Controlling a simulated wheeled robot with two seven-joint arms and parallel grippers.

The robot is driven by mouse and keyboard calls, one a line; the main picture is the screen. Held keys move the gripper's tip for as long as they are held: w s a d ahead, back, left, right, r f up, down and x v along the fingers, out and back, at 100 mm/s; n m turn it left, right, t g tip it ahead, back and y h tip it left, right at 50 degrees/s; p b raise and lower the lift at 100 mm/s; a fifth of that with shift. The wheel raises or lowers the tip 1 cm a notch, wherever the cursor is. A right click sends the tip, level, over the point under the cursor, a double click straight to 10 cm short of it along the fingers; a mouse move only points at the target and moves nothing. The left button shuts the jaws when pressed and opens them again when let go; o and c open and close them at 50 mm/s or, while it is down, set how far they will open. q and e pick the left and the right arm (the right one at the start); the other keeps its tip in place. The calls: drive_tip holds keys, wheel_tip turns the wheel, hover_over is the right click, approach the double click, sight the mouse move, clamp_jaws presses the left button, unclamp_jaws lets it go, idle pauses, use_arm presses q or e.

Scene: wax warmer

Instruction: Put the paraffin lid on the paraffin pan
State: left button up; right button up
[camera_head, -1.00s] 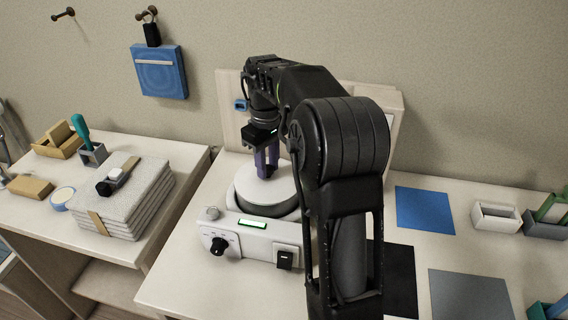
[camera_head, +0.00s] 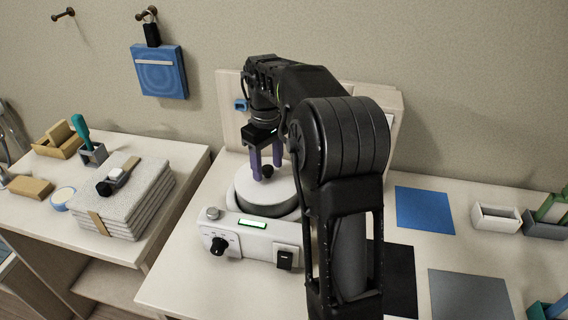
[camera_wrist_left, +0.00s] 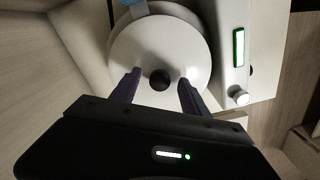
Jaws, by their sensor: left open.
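The white round paraffin lid (camera_head: 280,193) lies on the paraffin pan of the white warmer (camera_head: 231,230), its dark knob (camera_head: 267,172) upward. The pan's rim is mostly hidden under the lid. My left gripper (camera_head: 266,176) is above the lid, its two purple fingers open on either side of the knob. In the left wrist view the knob (camera_wrist_left: 160,80) shows between the fingers with a gap on both sides, and the lid (camera_wrist_left: 150,48) fills the view behind it. My right gripper is not in view.
A pale board (camera_head: 230,110) stands behind the warmer. Blue (camera_head: 425,211) and grey (camera_head: 470,296) mats lie to the right, with a white holder (camera_head: 496,217) beyond. Stacked towels (camera_head: 125,205) sit on the left table. My arm hides the area right of the warmer.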

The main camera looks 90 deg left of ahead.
use_arm(q)
drive_tip(key=shift+r+p, duration=1.2)
drive_tip(key=shift+r, duration=2.75)
drive_tip(key=shift+f, duration=0.1)
